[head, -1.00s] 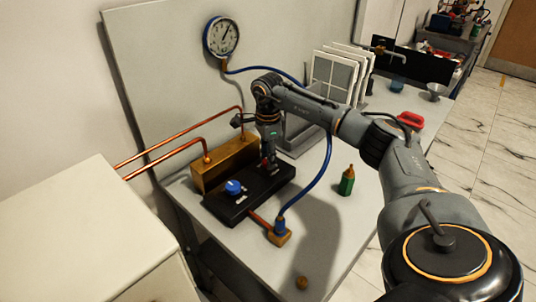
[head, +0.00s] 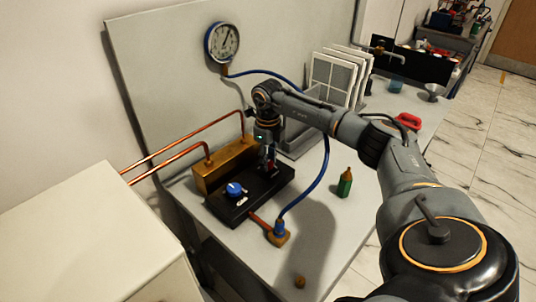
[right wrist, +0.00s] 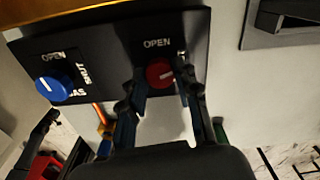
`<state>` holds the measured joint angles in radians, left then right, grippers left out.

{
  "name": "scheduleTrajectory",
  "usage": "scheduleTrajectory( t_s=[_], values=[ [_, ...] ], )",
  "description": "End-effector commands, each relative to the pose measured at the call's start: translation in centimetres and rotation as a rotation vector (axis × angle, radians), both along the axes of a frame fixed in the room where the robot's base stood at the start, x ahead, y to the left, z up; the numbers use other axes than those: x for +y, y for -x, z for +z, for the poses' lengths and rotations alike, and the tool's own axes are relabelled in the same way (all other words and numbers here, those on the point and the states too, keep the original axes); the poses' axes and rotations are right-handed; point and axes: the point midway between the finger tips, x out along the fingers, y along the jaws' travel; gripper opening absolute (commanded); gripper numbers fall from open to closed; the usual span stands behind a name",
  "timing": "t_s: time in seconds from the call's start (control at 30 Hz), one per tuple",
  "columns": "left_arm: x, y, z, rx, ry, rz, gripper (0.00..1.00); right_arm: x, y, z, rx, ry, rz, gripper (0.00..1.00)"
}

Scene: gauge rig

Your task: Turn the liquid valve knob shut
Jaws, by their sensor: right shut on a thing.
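The black valve block (head: 222,207) sits on the bench with a blue knob (head: 235,189) and a red knob, which the right gripper hides in the head view. In the right wrist view the red knob (right wrist: 159,73) has OPEN above it and a partly covered label to its right. Its white mark lies nearly level, towards that label. The blue knob (right wrist: 53,90) is marked GAS. My right gripper (head: 269,168) points down at the red knob; its fingers (right wrist: 160,88) are shut on it from both sides.
A brass block (head: 225,165) with copper pipes stands behind the valve block. A blue hose (head: 322,178) runs from a brass fitting (head: 279,238) past my arm. A green bottle (head: 345,184) stands to the right. A gauge (head: 222,42) hangs on the back panel.

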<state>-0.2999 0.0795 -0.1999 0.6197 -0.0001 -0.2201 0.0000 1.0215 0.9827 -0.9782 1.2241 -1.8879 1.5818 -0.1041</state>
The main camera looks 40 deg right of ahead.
Motion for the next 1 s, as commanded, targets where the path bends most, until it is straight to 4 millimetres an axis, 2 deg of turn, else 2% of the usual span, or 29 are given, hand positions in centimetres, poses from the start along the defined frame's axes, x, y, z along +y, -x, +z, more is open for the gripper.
scheduleTrajectory(
  t_s=[0.43,1.0],
  values=[
    [0.01,0.01,0.98,0.000,0.000,0.000,0.63,-0.02,-0.06,0.13,-0.002,0.000,-0.279,0.00],
    [0.01,-0.01,1.12,0.000,0.000,0.000,0.63,-0.05,-0.06,0.07,-0.003,-0.001,-0.344,0.00]
  ],
)
